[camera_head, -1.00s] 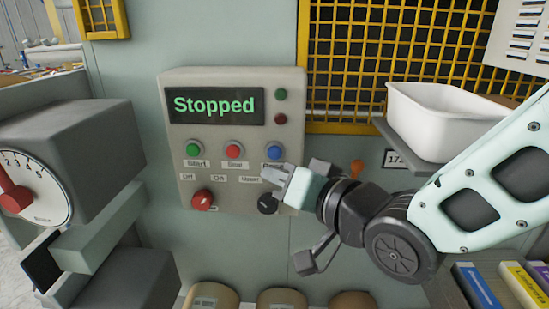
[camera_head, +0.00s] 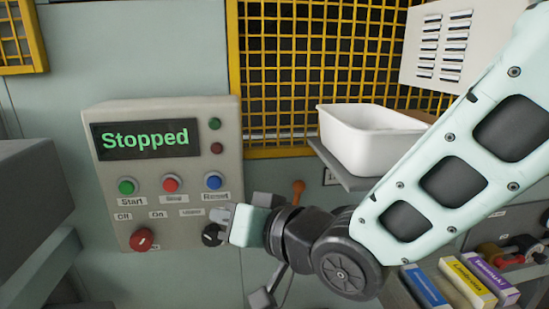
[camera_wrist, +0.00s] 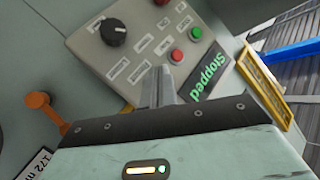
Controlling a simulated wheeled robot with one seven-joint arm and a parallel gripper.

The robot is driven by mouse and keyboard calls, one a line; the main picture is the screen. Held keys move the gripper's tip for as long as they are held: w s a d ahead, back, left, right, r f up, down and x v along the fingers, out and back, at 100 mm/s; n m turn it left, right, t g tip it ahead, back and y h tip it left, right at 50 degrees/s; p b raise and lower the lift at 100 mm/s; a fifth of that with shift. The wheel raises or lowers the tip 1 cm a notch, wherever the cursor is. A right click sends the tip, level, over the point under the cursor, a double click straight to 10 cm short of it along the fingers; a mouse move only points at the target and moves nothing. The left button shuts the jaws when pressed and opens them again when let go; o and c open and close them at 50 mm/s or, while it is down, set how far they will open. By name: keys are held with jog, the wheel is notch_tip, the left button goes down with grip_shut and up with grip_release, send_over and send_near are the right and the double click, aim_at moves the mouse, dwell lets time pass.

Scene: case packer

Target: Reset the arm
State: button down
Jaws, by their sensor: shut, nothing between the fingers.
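My gripper (camera_head: 224,217) is shut and empty in front of the lower right of the grey control panel (camera_head: 222,130). In the wrist view its closed fingers (camera_wrist: 158,85) point toward the panel. The panel's display (camera_head: 147,139) reads "Stopped" in green. Below it are a green Start button (camera_head: 126,187), a red button (camera_head: 170,184) and a blue Reset button (camera_head: 214,181). A red knob (camera_head: 142,239) sits at the lower left. The black knob (camera_head: 210,235) is partly behind the gripper in the head view and shows clear of the fingers in the wrist view (camera_wrist: 113,32).
A white bin (camera_head: 365,140) stands on a grey shelf right of the panel, above my arm. An orange-tipped lever (camera_head: 298,187) is close behind the gripper. Yellow mesh guarding (camera_head: 275,80) is at the back. Coloured boxes (camera_head: 465,285) lie at the lower right.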

jog(key=s+d+f+n+g+h, duration=0.1)
jog(key=s+d+f+g+h, duration=0.1)
jog(key=d, duration=0.6)
jog(key=s+d+f+n+g+h+b, duration=0.1)
jog(key=s+d+f+g+h, duration=0.2)
jog(key=s+d+f+h, duration=0.2)
jog(key=s+d+f+n+g+h, duration=0.1)
jog(key=s+d+f+g+h, duration=0.2)
jog(key=s+d+h, duration=0.2)
jog(key=s+d, duration=0.3)
jog(key=d, duration=0.4)
jog(key=shift+s+f, duration=0.2)
